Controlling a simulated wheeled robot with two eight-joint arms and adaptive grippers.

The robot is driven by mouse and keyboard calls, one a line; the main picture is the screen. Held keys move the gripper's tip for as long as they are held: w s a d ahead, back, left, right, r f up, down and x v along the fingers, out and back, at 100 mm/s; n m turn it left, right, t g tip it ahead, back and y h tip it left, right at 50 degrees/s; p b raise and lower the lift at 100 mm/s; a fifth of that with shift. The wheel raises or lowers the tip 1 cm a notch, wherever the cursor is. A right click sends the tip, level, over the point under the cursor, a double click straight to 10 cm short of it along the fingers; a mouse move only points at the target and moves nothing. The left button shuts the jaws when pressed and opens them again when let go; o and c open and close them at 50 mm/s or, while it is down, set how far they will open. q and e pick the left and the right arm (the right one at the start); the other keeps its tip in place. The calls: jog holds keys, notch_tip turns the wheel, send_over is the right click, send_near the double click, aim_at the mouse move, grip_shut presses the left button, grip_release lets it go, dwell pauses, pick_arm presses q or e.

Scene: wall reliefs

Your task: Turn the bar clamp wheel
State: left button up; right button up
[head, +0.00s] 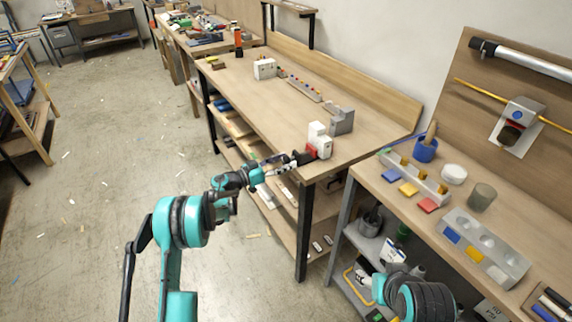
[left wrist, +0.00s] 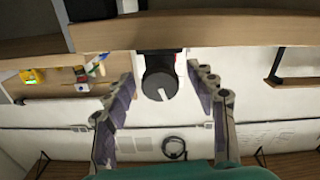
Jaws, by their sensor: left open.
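The bar clamp wheel appears to be the black round knob (head: 302,158) on the front of a white and red block (head: 321,141) at the near edge of the long workbench. In the left wrist view the dark wheel (left wrist: 159,82) shows a pale line on its face. My left gripper (head: 280,161) is open and points at the wheel from the left. In the left wrist view its fingers (left wrist: 160,90) stand on either side of the wheel, with gaps on both sides. Whether the fingertips reach past its face is unclear. My right gripper is not in view.
A grey block (head: 341,121) stands behind the white one on the long workbench (head: 270,105). A second bench at right holds a blue cup (head: 425,149), a grey cylinder (head: 482,197) and trays with coloured blocks. The floor at left is mostly clear.

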pick_arm(q)
jog(key=shift+w+d, duration=0.2)
jog(key=shift+d, duration=0.05)
jog(key=c, duration=1.2)
jog(key=shift+o, duration=0.2)
jog(key=shift+m, duration=0.3)
jog(key=shift+m, duration=3.1)
